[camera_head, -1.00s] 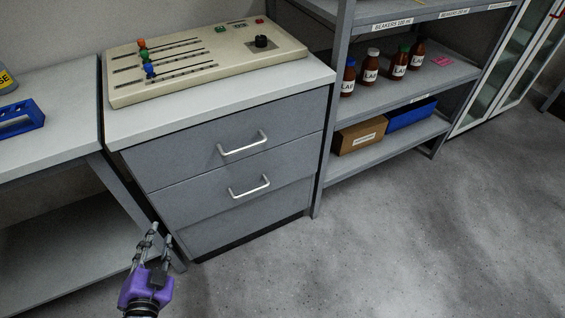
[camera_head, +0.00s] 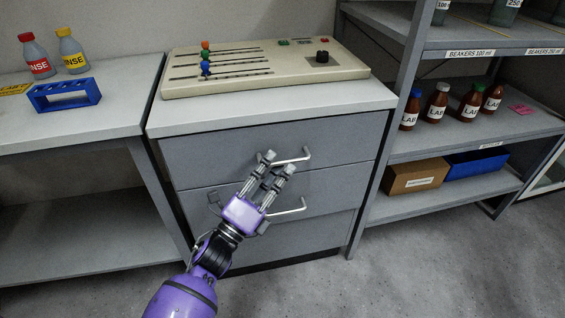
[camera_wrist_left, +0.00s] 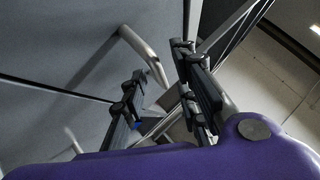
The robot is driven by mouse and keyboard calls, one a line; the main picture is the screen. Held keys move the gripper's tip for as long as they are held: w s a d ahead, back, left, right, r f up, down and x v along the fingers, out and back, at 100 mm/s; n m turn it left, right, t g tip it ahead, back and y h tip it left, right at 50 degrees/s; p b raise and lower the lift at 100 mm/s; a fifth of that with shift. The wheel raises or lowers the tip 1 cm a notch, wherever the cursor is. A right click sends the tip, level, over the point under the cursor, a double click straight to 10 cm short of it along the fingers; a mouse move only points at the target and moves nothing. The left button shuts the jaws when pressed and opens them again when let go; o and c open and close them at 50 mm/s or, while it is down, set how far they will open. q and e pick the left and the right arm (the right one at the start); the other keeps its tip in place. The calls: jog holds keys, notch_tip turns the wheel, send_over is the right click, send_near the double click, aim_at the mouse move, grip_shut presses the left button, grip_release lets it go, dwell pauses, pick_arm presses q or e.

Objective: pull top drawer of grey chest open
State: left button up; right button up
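The grey chest has a top drawer (camera_head: 225,148) that looks shut, its front in line with the drawers below. Its silver bar handle (camera_head: 296,160) is partly hidden by my left gripper. My left gripper (camera_head: 278,162), on a purple arm, is in front of the chest with its fingertips at the left part of this handle. In the left wrist view the two dark fingers (camera_wrist_left: 158,88) are apart, and a silver handle (camera_wrist_left: 146,52) reaches toward the gap between them. I cannot tell whether they touch it. My right gripper is not in view.
A second handle (camera_head: 290,209) sits on the drawer below. A beige slider panel (camera_head: 240,75) rests on the chest top. A bench with a blue rack (camera_head: 64,95) stands left; a shelf with brown bottles (camera_head: 436,103) stands right. Floor shows at front right.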

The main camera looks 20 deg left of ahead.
pick_arm(q)
jog(key=shift+x, duration=1.3)
grip_shut()
